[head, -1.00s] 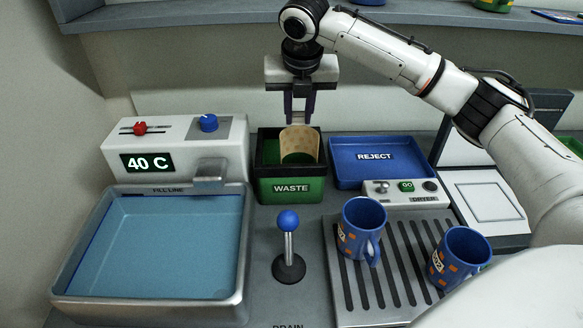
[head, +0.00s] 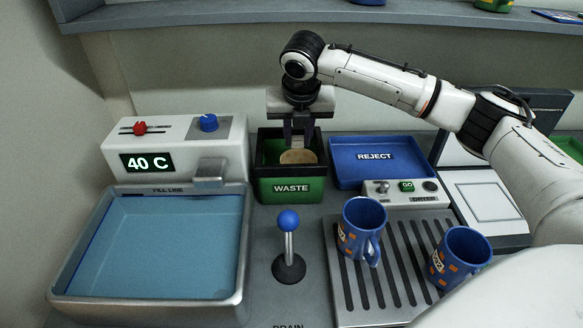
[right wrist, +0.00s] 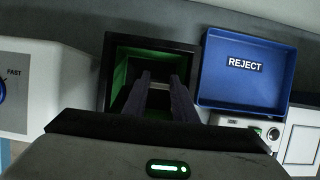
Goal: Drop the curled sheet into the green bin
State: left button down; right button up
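The curled sheet (head: 298,157) is tan and stands partly inside the green bin (head: 290,189) marked WASTE; its lower part is hidden by the front wall. The bin, dark-rimmed and green inside, also shows in the right wrist view (right wrist: 120,72). My right gripper (head: 299,143) points down into the bin with its fingertips at the sheet's top edge. Its two fingers (right wrist: 160,90) have a narrow gap between them, and it appears shut on the sheet, though the contact is mostly hidden. My left gripper is not in view.
The blue REJECT tray (head: 345,180) stands close to the bin's right. A water basin (head: 245,245) is at the left, and a blue-knobbed lever (head: 288,222) stands in front. Two blue mugs (head: 362,222) (head: 462,258) are on the slatted rack at the right.

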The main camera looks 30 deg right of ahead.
jog(key=o, duration=0.4)
jog(key=shift+r, duration=0.1)
jog(key=v, duration=1)
jog(key=shift+r, duration=0.1)
jog(key=shift+s, duration=0.1)
